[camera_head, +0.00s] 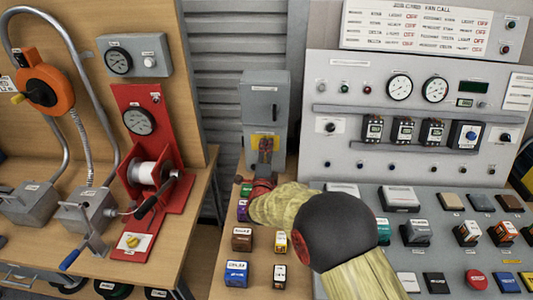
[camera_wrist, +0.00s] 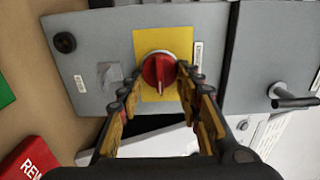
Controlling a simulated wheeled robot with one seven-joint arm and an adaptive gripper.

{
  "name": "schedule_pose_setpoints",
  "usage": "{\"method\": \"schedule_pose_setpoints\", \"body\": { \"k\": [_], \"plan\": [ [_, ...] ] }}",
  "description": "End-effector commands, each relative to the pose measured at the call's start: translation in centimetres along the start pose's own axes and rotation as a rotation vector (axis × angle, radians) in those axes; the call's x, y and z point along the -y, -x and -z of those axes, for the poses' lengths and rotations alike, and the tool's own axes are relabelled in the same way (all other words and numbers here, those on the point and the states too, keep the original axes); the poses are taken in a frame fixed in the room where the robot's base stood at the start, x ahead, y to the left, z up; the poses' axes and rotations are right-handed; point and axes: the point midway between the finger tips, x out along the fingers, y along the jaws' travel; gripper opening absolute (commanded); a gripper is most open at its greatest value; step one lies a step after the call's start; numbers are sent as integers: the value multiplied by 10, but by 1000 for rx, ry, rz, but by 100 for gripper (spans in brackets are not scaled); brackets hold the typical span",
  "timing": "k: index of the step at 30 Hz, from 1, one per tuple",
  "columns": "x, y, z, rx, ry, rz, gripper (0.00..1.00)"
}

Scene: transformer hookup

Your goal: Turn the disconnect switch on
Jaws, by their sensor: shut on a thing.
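The disconnect switch is a red rotary knob (camera_wrist: 158,73) on a yellow plate (camera_wrist: 148,40), set in a grey box. In the wrist view the knob's ridge, with a white mark, runs roughly up and down the picture. My gripper (camera_wrist: 157,86) has a fingertip at each side of the knob and is shut on it. In the head view the grey box (camera_head: 264,98) stands at the back of the table, and its yellow plate (camera_head: 265,143) shows above my gripper (camera_head: 263,165). My arm and gripper partly hide the box's lower part there.
Several small labelled blocks, such as a blue one (camera_head: 236,272) and a brown one (camera_head: 242,239), stand on the table before the box. A grey control panel (camera_head: 420,115) stands at right. A red winch stand (camera_head: 140,130) is on the left bench. A black handle (camera_wrist: 295,102) projects from the box.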

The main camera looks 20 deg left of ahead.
Motion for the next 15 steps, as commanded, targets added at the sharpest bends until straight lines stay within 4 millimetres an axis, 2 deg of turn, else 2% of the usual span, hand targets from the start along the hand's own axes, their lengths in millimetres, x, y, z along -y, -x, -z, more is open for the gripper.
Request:
{"method": "schedule_pose_setpoints", "body": {
  "k": [10, 11, 15],
  "plan": [
    [-2, 0, 1, -2, -2, -3, 10],
    [-2, 0, 1, -2, -2, -3, 36],
    [-1, 0, 1, -2, -1, -2, 44]
  ]
}}
